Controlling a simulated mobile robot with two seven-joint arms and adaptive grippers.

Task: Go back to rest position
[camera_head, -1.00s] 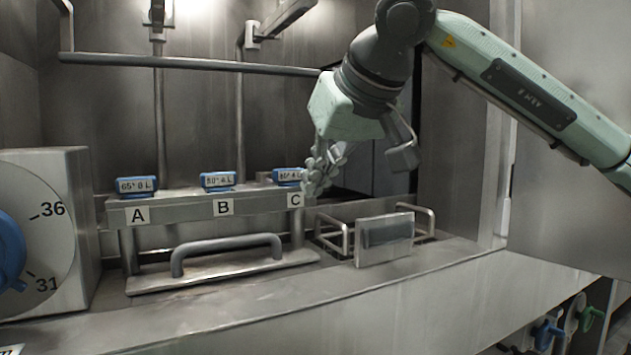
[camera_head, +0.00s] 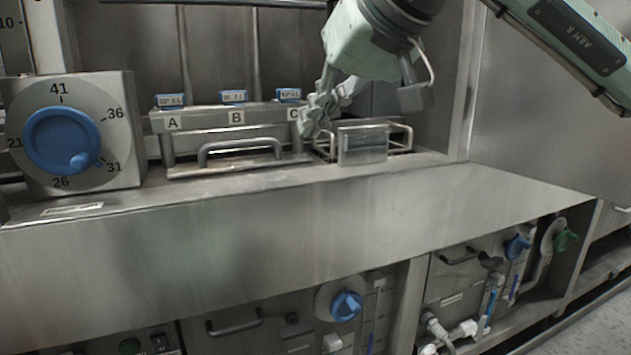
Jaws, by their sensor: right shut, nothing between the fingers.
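My right arm (camera_head: 575,38) comes in from the upper right. Its gripper (camera_head: 312,122) is shut and empty, pointing down in front of the right end of the rack (camera_head: 203,122), near label C. Whether it touches the rack cannot be told. The rack carries three blue-framed tags, over A (camera_head: 170,100), B (camera_head: 233,97) and C (camera_head: 289,94). My left gripper is not in view.
A metal basket (camera_head: 362,145) stands right of the rack, close to my right gripper. A blue dial (camera_head: 62,140) is at the left. The steel ledge (camera_head: 300,205) is clear in front. Below are drawers with a blue knob (camera_head: 347,305) and valves (camera_head: 518,247).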

